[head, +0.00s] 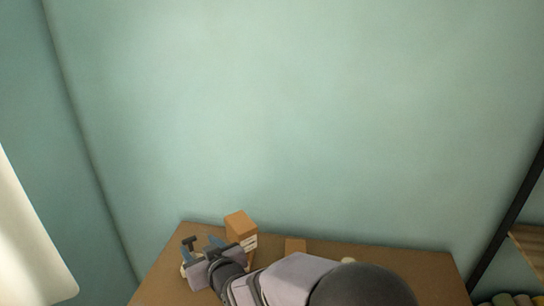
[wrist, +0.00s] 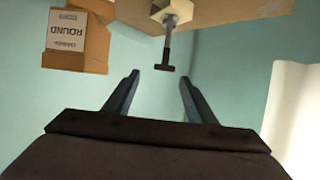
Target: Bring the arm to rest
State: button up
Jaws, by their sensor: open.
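My gripper (head: 199,243) is at the left end of the table in the head view, with my arm reaching in from the bottom. In the wrist view my gripper (wrist: 159,77) has its two blue-grey fingers spread, with nothing between them. The wrist picture appears upside down, with the table at the top.
A brown box (head: 240,224) stands near the table's back edge; its label reads "ROUND" in the wrist view (wrist: 77,38). A dark T-shaped piece on a pale block (wrist: 172,12) is just beyond the fingertips. A smaller brown block (head: 295,245) stands right on the table (head: 400,258).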

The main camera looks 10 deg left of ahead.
jog(key=w+d+r+m+h+p, duration=0.1)
jog(key=w+d+r+m+h, duration=0.15)
jog(key=w+d+r, duration=0.4)
jog(key=s+d+f+m+g+h+p, duration=0.1)
jog(key=s+d+f+h, duration=0.15)
jog(key=d, duration=0.55)
jog(key=s+d+f+m+h+p, duration=0.1)
jog(key=d+f+m+p, duration=0.15)
jog(key=d, duration=0.55)
jog(key=s+d+f+m+g+h+p, duration=0.1)
jog(key=s+d+g, duration=0.3)
jog(key=s+d, duration=0.6)
jog(key=s+d+f+m+g+h+p, duration=0.1)
jog(key=s+d+g, duration=0.3)
jog(key=s+d, duration=0.6)
jog(key=shift+s+d+f+m+g+h+p, duration=0.4)
jog(key=shift+s+f+h, duration=0.35)
jog(key=shift+s, duration=0.4)
